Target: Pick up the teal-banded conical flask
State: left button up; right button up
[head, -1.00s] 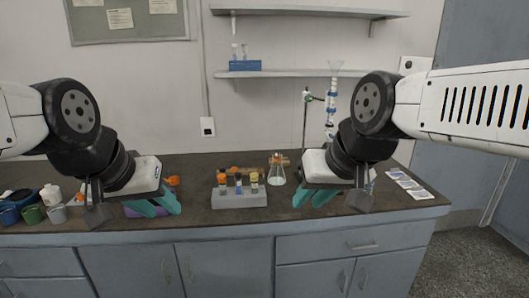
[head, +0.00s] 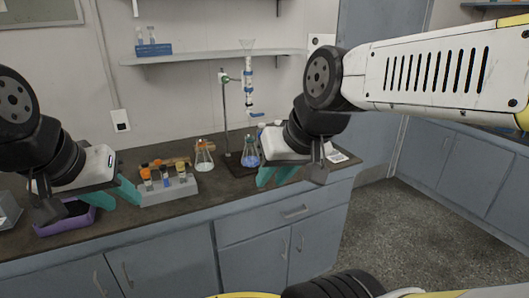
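Two conical flasks stand on the dark bench. One clear flask (head: 204,160) with an orange-brown mark near its neck stands right of the vial rack. The other flask (head: 250,155) looks bluish and stands below the burette, just left of my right arm's wrist. It may be the teal-banded one, but its band is too small to tell. My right gripper (head: 276,178) has teal fingers apart and empty, in front of and right of the bluish flask. My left gripper (head: 118,194) has teal fingers apart and empty, left of the rack. Neither touches a flask.
A grey rack (head: 168,190) holds several capped vials. A retort stand (head: 225,110) carries a burette (head: 248,75) near the bluish flask. A purple tray (head: 60,229) lies below my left gripper. A wall shelf (head: 215,57) is above. Pale cards (head: 338,157) lie at the bench's right end.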

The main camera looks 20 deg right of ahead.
aim_at(250, 158)
jog(key=z, duration=0.45)
jog(key=i+j+z, duration=0.25)
jog(key=j+z, duration=0.3)
jog(key=j, duration=0.2)
jog(key=i+j+z, duration=0.1)
jog(key=j+z, duration=0.15)
jog(key=j, duration=0.15)
jog(key=j+z, duration=0.25)
jog(key=j, duration=0.2)
jog(key=i, duration=0.05)
